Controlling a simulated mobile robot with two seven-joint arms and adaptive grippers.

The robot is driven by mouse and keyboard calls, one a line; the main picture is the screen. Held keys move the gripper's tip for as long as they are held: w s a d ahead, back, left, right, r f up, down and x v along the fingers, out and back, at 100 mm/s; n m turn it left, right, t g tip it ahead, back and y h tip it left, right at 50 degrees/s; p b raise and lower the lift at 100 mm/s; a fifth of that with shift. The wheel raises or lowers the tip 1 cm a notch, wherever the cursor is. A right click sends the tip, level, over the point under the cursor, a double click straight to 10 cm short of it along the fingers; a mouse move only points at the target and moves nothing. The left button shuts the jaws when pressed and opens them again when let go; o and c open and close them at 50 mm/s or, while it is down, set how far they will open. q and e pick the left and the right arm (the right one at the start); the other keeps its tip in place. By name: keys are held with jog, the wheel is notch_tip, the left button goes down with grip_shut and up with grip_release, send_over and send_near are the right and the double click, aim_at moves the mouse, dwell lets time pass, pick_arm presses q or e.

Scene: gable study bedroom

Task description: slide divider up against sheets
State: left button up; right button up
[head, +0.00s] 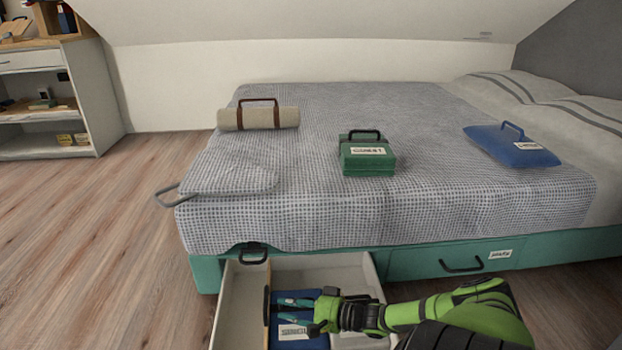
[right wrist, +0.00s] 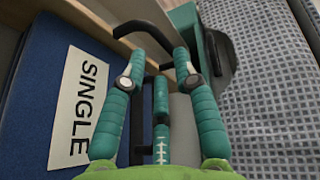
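The blue sheets packet (head: 300,325), labelled SINGLE, lies in the open drawer (head: 240,315). It fills the left of the right wrist view (right wrist: 40,90). A thin dark upright piece (head: 267,305), apparently the divider or its handle, stands just left of the sheets. My right gripper (head: 322,310) reaches leftward over the drawer, beside and partly over the sheets. In the right wrist view its teal fingers (right wrist: 157,60) are spread, with a dark curved bar near the tips. I cannot tell whether they touch it. My left gripper is out of view.
The bed (head: 330,215) stands directly behind the drawer. A green case (head: 368,162), a blue pillow pack (head: 510,148) and a beige roll (head: 230,119) lie on it. A second drawer's handle (head: 461,269) is at the right. The floor (head: 120,220) at the left is clear.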

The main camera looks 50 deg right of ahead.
jog(key=v, duration=0.6)
jog(key=shift+s+r, duration=0.1)
jog(key=shift+s, duration=0.15)
dwell(0.3)
